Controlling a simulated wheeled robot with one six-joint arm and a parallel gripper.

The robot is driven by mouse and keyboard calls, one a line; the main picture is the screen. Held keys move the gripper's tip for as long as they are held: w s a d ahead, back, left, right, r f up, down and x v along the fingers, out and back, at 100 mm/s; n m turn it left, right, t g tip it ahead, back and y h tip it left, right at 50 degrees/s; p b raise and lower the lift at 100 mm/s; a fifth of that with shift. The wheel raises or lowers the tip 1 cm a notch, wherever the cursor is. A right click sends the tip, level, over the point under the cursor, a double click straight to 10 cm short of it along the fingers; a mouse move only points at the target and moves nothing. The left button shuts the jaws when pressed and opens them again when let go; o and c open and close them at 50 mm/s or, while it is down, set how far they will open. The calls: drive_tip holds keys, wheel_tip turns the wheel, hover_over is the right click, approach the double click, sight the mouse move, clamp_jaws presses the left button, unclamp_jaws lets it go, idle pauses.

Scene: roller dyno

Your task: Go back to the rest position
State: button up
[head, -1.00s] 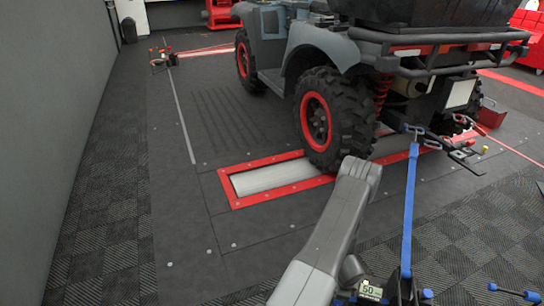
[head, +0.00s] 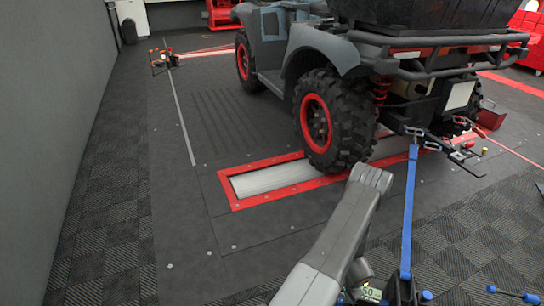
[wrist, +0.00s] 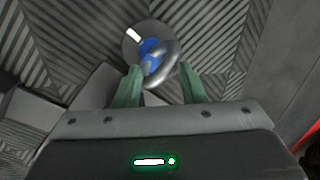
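My gripper (wrist: 160,82) shows in the wrist view with its two green fingers spread apart. A round grey metal piece with a blue part inside (wrist: 151,52) lies just beyond the fingertips. I see nothing clamped between the fingers, though the gap between the fingertips and the metal piece is hard to judge. In the head view my grey arm rises from the bottom edge, and my gripper is not visible there.
An off-road vehicle (head: 330,55) stands with a rear wheel (head: 335,120) at a red-framed roller (head: 272,179). A blue strap (head: 410,210) runs from its rear down beside my arm. A blue-ended tool (head: 514,293) lies at lower right. The left floor is clear.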

wheel_tip(320, 180, up, 9)
drive_tip(key=s+p, duration=0.1)
drive_tip(key=p, duration=0.1)
drive_tip(key=shift+s+d, duration=0.25)
drive_tip(key=shift+d, duration=0.2)
